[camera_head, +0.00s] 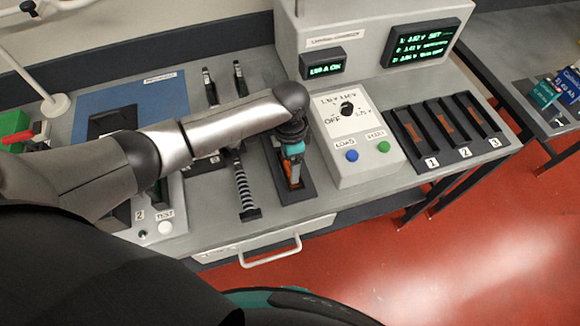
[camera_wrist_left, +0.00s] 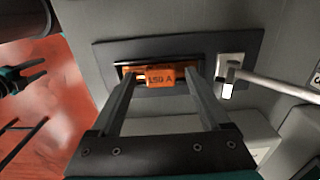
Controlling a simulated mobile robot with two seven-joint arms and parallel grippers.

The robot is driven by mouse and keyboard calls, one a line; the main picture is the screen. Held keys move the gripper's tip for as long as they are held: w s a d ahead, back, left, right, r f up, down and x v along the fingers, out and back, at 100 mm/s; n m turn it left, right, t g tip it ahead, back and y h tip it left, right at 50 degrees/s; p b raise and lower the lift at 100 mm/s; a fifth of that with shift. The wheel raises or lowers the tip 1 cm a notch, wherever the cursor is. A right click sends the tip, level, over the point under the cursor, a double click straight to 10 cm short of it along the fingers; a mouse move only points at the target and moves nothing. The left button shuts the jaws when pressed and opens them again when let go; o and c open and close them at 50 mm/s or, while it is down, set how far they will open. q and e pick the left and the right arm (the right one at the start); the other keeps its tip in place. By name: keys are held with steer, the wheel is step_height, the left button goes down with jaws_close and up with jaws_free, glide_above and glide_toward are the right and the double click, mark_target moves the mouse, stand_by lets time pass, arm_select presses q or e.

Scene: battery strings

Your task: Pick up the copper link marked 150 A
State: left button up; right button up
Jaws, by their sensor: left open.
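The copper link marked 150 A (camera_wrist_left: 160,76) is orange with dark lettering and sits in a slot of a dark holder plate (camera_wrist_left: 108,50). In the head view the dark plate (camera_head: 307,188) lies on the bench, with the orange link partly hidden under my left gripper (camera_head: 293,172). My left gripper, also in its wrist view (camera_wrist_left: 160,82), is open, pointing down over the plate. Its fingers appear one on each side of the link, with gaps; contact cannot be told. What looks like my right gripper (camera_wrist_left: 28,76) shows small at the wrist view's left edge, fingers apart and empty.
A white switch box (camera_head: 350,135) with blue and green buttons stands right of the plate. A spring-like striped bar (camera_head: 244,188) lies to its left. A three-slot rack (camera_head: 450,132) sits further right.

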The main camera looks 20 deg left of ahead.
arm_select(q)
steer(key=shift+f, duration=0.25)
jaws_close()
stand_by(0.5)
